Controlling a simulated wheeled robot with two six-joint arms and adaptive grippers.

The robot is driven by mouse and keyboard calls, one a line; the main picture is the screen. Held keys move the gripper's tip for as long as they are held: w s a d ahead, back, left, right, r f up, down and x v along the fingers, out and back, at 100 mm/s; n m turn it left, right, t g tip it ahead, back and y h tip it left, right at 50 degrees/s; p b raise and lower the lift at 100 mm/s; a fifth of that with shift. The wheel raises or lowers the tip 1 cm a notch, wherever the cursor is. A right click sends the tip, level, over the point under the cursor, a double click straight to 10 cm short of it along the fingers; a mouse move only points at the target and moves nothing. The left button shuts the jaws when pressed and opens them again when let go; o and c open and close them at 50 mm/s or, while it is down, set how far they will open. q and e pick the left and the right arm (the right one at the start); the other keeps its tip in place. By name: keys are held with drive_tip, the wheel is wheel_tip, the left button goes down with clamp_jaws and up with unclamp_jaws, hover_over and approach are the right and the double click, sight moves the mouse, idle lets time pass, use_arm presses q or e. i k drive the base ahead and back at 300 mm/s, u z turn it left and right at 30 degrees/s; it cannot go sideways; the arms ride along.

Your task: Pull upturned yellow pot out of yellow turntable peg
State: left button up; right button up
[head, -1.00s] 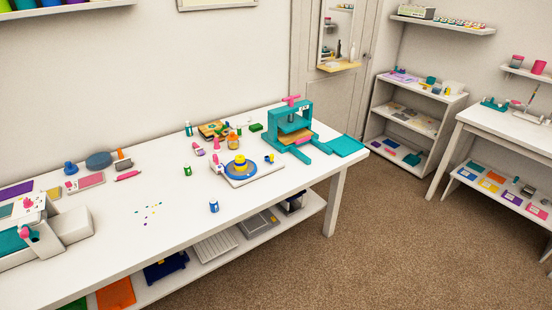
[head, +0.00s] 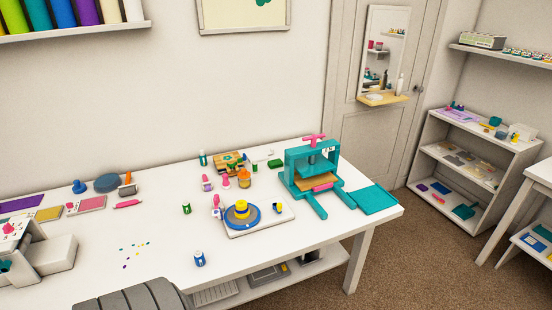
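The small yellow pot (head: 241,206) sits at the middle of a round blue turntable (head: 230,221) on a pale square board, on the white table. It looks upturned, but it is small in the head view. A wider yellow part shows under it on the disc. The peg itself is hidden or too small to tell from the pot. Neither of my grippers is in view. A dark grey ribbed part (head: 132,297), likely mine, shows at the bottom edge.
A teal press (head: 312,172) stands right of the turntable board, with a teal board (head: 373,198) beside it. A small pink item (head: 216,205) is close to the turntable's left. A blue-and-white jar (head: 199,258) stands in front. Several small bottles stand behind. The table's left-middle is mostly clear.

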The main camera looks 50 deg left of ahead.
sight(147, 251)
drive_tip(key=u, duration=0.5)
drive_tip(key=i, duration=0.9)
drive_tip(key=u, duration=0.7)
